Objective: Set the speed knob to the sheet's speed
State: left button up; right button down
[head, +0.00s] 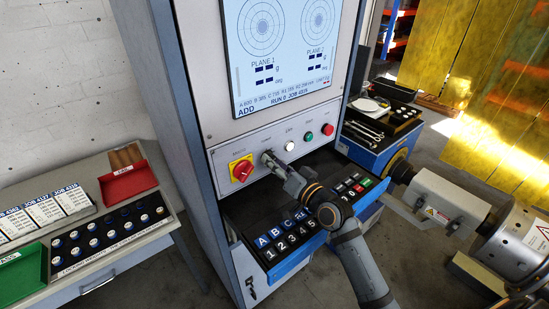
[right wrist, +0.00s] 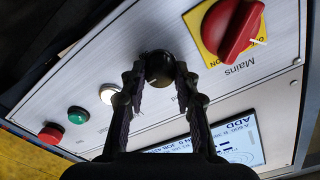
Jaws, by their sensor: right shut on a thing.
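The black speed knob (right wrist: 159,66) sits on the grey control panel (head: 225,158), between the red mains switch and a white button. My right gripper (head: 272,162) is at the panel and shut on the knob, one finger on each side of it in the right wrist view (right wrist: 158,82). In the head view the gripper hides most of the knob, and I cannot read its setting. Job sheets (head: 42,212) stand on the left table, their print too small to read for a speed. My left gripper is not in view.
The red mains switch (head: 241,170) on its yellow plate is close left of my gripper. White (head: 289,146), green (head: 309,136) and red (head: 327,129) buttons are to the right. A screen (head: 285,45) is above; a keyboard shelf (head: 270,222) juts out below.

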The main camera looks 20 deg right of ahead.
jog(key=m+p, duration=0.2)
jog(key=m, duration=0.3)
jog(key=shift+f+m+p, duration=0.15)
jog(key=shift+m+p, duration=0.15)
jog(key=shift+p, duration=0.05)
dwell(0.5)
jog(key=c, duration=1.3)
grip_release()
jog(key=o, duration=0.3)
jog(key=shift+s, duration=0.15)
jog(key=v, duration=0.7)
jog(key=shift+s, duration=0.15)
